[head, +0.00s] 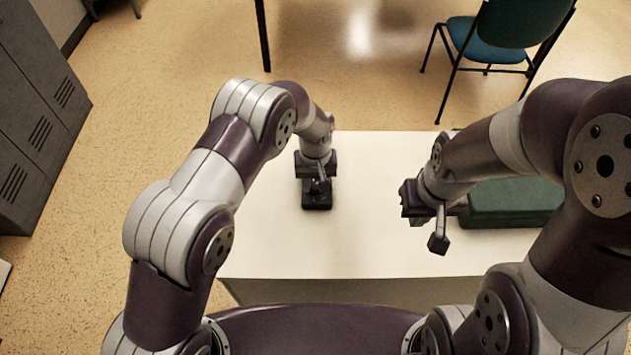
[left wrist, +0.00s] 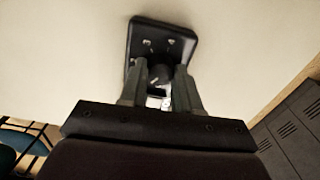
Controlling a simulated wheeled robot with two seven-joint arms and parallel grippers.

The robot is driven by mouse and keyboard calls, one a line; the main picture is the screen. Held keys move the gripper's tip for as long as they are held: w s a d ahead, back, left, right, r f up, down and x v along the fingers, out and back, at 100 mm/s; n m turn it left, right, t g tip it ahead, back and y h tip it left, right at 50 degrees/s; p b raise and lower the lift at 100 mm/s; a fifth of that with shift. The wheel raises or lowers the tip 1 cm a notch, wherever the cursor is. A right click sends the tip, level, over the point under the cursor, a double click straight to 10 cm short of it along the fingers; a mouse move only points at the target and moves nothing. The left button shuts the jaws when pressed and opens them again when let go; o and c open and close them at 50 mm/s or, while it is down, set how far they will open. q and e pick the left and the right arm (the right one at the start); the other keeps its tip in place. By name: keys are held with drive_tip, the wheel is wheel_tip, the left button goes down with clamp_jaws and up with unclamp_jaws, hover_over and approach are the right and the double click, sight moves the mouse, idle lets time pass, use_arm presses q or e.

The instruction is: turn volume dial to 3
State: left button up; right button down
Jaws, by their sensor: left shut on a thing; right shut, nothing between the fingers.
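The volume dial (left wrist: 160,76) is a dark round knob on a small black panel (left wrist: 163,40) with a few pale marks around it. In the head view the black panel (head: 317,202) lies on the white table, mostly under my left gripper. My left gripper (left wrist: 163,88) is over the panel with its fingers on either side of the dial, shut on it. In the head view my left gripper (head: 318,188) points down. My right gripper (head: 438,243) is shut and empty, above the table at the right. The number that the dial points to cannot be read.
The white table (head: 370,235) is bare between the panel and my right arm. A dark green box (head: 515,203) lies on its right side, partly behind my right arm. A teal chair (head: 495,35) stands beyond the table, and grey lockers (head: 35,110) stand at the left.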

use_arm(q)
drive_tip(key=m, duration=0.5)
drive_tip(key=shift+m, duration=0.3)
drive_tip(key=m, duration=0.5)
drive_tip(key=shift+b, duration=0.3)
drive_tip(key=m, duration=0.5)
drive_tip(key=shift+m, duration=0.4)
drive_tip(key=m, duration=0.4)
drive_tip(key=shift+m, duration=0.4)
drive_tip(key=o, duration=1.1)
drive_tip(key=shift+c, duration=0.2)
drive_tip(key=shift+r, duration=0.1)
